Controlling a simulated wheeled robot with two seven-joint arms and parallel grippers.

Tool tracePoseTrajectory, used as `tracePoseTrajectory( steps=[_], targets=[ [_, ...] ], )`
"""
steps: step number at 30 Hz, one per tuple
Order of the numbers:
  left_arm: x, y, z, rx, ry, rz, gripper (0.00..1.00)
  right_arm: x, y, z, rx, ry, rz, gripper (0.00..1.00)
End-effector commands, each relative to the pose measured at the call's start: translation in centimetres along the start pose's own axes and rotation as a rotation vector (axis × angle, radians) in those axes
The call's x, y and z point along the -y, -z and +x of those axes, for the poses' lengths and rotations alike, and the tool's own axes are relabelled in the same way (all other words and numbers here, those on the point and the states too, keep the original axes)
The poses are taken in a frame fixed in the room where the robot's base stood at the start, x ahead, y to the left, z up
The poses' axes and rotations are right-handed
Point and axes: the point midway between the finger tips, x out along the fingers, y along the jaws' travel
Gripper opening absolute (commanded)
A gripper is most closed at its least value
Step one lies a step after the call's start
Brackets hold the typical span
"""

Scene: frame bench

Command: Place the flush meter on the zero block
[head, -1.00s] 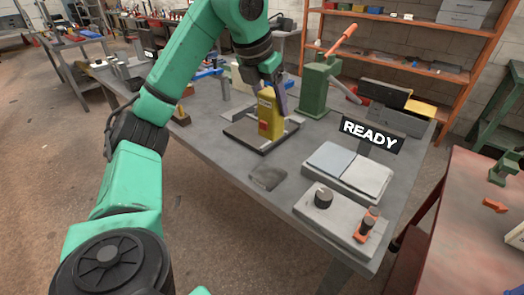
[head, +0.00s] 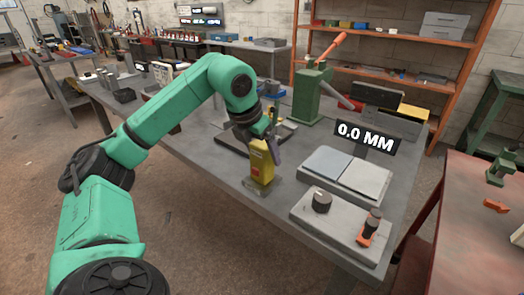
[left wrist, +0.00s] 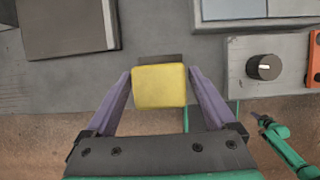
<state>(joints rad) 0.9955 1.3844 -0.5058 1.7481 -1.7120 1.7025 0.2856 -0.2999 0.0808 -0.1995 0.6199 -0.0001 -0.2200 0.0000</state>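The flush meter (head: 262,166) is a yellow upright body with a red mark. It stands over the zero block (head: 257,187), a small flat grey piece near the table's front edge, mostly covered by the meter. My left gripper (head: 271,148) is around the meter's upper part. In the left wrist view its purple fingers (left wrist: 160,84) lie along both sides of the meter's yellow top (left wrist: 160,87), with almost no gap. The zero block's dark edge (left wrist: 160,59) shows just beyond it. The sign (head: 366,138) reads "0.0 MM".
A dark base plate (head: 236,140) lies behind the meter. To the right are a panel with two pale plates (head: 347,172) and a control box (head: 340,221) with knobs. A green press (head: 312,97) with an orange lever stands behind.

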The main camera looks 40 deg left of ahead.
Motion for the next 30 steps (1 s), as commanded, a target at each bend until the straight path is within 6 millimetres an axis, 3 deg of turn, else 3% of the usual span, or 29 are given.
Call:
tracePoseTrajectory(
  steps=[11,14,21,24,30],
  targets=[
    [0.0,-0.2,-0.7,0.001,0.0,0.0,0.94,0.0,0.0,-0.4,0.0,0.0,0.0,0.0],
    [0.0,-0.3,-2.4,0.004,0.001,0.0,0.94,0.0,0.1,-0.7,0.0,0.0,0.0,0.0],
    [0.0,-0.4,-9.3,0.005,0.001,0.0,0.94,0.0,0.2,-2.4,0.0,0.001,0.0,0.0],
    [0.0,-0.4,-11.4,0.003,0.001,0.0,0.94,0.0,0.3,-3.1,0.0,0.001,0.0,0.0],
    [0.0,-0.2,-12.4,0.0,0.001,0.0,0.94,0.0,0.3,-3.3,0.0,0.001,0.0,0.0]
  ],
)
